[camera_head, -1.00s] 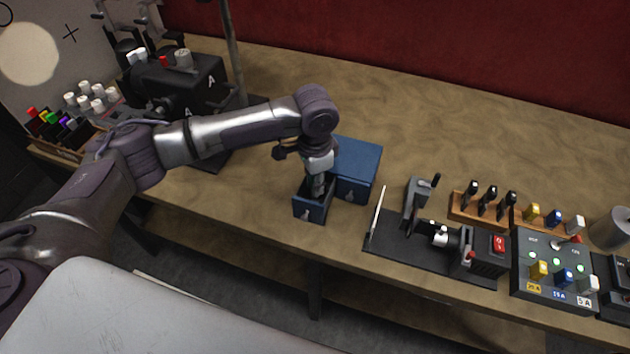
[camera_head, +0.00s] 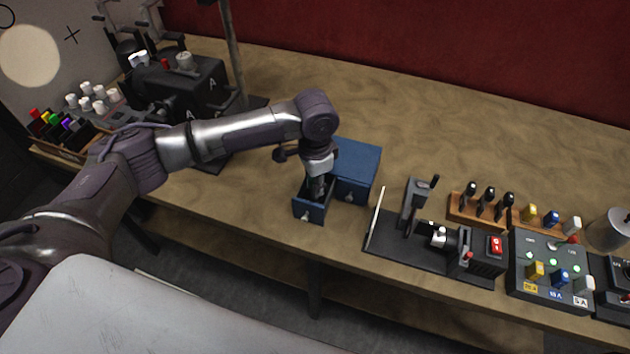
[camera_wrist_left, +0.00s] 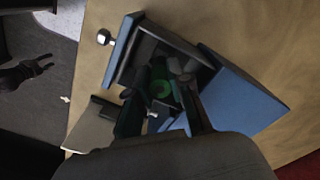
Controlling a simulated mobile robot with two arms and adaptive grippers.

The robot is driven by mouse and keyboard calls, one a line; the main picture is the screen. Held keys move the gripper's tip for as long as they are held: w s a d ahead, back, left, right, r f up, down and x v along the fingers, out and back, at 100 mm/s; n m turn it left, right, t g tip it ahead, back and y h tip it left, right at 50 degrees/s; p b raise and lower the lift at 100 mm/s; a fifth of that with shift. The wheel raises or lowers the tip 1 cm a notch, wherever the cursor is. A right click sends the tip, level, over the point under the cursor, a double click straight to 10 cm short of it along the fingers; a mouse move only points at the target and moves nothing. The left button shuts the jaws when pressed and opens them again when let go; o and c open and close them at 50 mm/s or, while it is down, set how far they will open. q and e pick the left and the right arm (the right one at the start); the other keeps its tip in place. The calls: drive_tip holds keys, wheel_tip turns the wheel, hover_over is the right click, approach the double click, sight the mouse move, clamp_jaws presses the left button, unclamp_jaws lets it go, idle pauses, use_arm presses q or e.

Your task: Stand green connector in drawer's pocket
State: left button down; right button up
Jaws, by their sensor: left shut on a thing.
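The blue drawer (camera_head: 310,214) is pulled out of its blue cabinet (camera_head: 362,163) on the bench. My left gripper (camera_head: 317,188) points down into the open drawer. In the left wrist view it is shut on the green connector (camera_wrist_left: 160,88), whose round end shows inside the drawer box (camera_wrist_left: 122,50). The connector's lower part and the pocket's floor are hidden, so I cannot tell whether it is seated. Grey round shapes lie beside the connector in the drawer. My right gripper is not clearly in view.
A black fixture (camera_head: 418,238) with a thin upright plate (camera_head: 376,218) stands right of the drawer. Further right are a tool rack (camera_head: 484,212) and a button panel (camera_head: 548,272). A rack of coloured connectors (camera_head: 62,140) is at far left. The bench behind the cabinet is clear.

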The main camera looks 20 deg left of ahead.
use_arm(q)
drive_tip(key=p, duration=0.2)
drive_tip(key=shift+f+p, duration=0.3)
drive_tip(key=shift+p, duration=0.05)
idle(2.1)
drive_tip(key=shift+f, duration=1.15)
idle(1.1)
drive_tip(key=c, duration=1)
unclamp_jaws()
drive_tip(key=shift+o, duration=0.2)
drive_tip(key=shift+w+r+p, duration=0.1)
drive_tip(key=shift+r+p, duration=0.85)
drive_tip(key=shift+p, duration=0.25)
wheel_tip(320, 180, up, 3)
drive_tip(key=p, duration=0.3)
drive_tip(key=shift+r, duration=0.1)
drive_tip(key=shift+r+p, duration=1)
